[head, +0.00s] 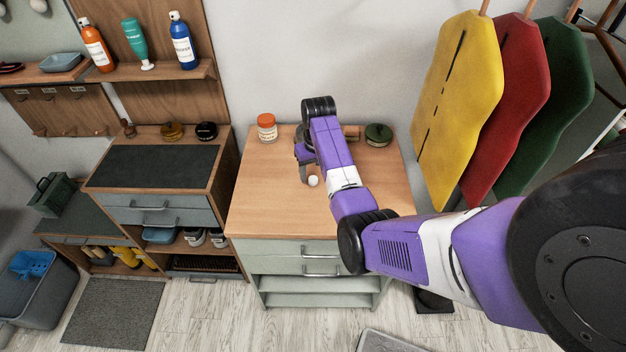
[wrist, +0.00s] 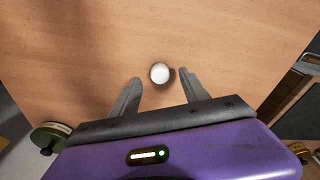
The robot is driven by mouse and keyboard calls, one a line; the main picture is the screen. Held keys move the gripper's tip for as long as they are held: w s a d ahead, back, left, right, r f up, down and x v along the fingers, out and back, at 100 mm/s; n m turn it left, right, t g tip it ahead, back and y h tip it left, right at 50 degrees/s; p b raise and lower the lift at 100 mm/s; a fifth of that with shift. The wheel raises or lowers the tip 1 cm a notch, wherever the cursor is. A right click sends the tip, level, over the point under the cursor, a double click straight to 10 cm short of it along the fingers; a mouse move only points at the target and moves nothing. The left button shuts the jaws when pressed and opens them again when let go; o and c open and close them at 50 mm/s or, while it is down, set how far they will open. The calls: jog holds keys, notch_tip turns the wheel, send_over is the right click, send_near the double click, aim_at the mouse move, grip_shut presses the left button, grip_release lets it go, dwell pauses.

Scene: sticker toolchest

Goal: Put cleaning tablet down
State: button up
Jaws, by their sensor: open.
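The cleaning tablet (head: 313,181) is a small white round piece on the wooden top of the chest (head: 262,205). In the wrist view the tablet (wrist: 160,73) lies just ahead of my fingertips, between their lines and nearer the right finger. My gripper (wrist: 158,77) is open, with two grey fingers apart and nothing held between them. In the head view my gripper (head: 305,172) is low over the chest top and partly hidden by my purple arm. The tablet appears to rest on the wood, apart from both fingers.
A white jar with an orange lid (head: 267,128) stands at the chest's back left. A dark green round container (head: 378,135) stands at the back right. Yellow, red and green boards (head: 458,95) hang to the right. The chest top's front left is clear.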

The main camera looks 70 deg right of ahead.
aim_at(313, 184)
jog(key=shift+w+d+f, duration=0.1)
jog(key=shift+f, duration=1.05)
grip_shut()
jog(key=shift+r, duration=0.1)
notch_tip(313, 184, up, 20)
jog(key=p, duration=0.3)
